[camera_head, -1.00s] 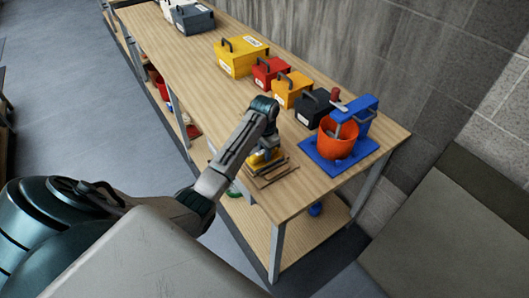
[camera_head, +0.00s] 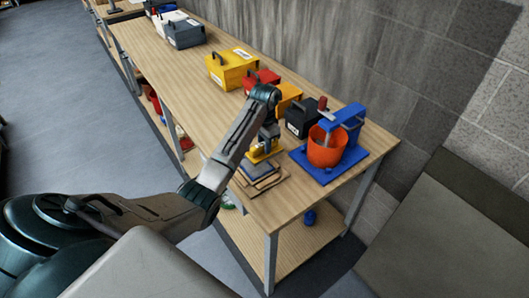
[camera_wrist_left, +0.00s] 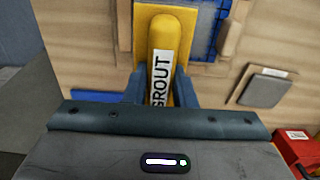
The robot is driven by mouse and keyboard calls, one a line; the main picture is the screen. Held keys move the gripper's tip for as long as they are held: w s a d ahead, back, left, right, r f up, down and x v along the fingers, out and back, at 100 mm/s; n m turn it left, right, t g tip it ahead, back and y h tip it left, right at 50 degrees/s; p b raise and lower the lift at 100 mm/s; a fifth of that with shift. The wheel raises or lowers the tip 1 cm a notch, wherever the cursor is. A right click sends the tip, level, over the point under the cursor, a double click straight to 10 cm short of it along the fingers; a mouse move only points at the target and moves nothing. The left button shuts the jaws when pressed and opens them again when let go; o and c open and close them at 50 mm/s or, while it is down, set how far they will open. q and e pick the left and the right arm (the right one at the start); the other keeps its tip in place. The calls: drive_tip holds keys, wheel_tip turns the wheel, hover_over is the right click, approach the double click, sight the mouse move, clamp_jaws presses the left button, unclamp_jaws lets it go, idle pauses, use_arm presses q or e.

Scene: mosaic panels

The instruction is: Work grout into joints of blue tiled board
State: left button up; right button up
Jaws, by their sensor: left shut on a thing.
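My left gripper (camera_head: 267,136) is shut on the handle of a yellow float (camera_head: 262,154) above the near part of the workbench. In the left wrist view the handle of this float (camera_wrist_left: 163,45) sits between the jaws and reads "GROUT". The blue tiled board (camera_wrist_left: 206,22) shows beside and partly behind the float, with grid lines on it; the float hides the rest. In the head view small wood-edged boards (camera_head: 265,183) lie below the gripper. I cannot tell whether the float touches the tiles. My right gripper is not in view.
A blue stand (camera_head: 331,171) with an orange bucket (camera_head: 322,150) stands right of the gripper. Yellow (camera_head: 231,67), red, orange and black (camera_head: 303,118) toolboxes line the wall side. The worktop's (camera_head: 185,83) middle left is clear. A grey square piece (camera_wrist_left: 266,86) lies at the wrist view's right.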

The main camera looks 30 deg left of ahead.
use_arm(q)
drive_tip(key=shift+w+r, duration=0.1)
drive_tip(key=shift+r, duration=0.6)
drive_tip(key=shift+s+r, duration=0.2)
drive_tip(key=shift+r, duration=0.15)
drive_tip(key=shift+w+f, duration=0.15)
drive_tip(key=shift+w, duration=0.05)
drive_tip(key=shift+s, duration=0.1)
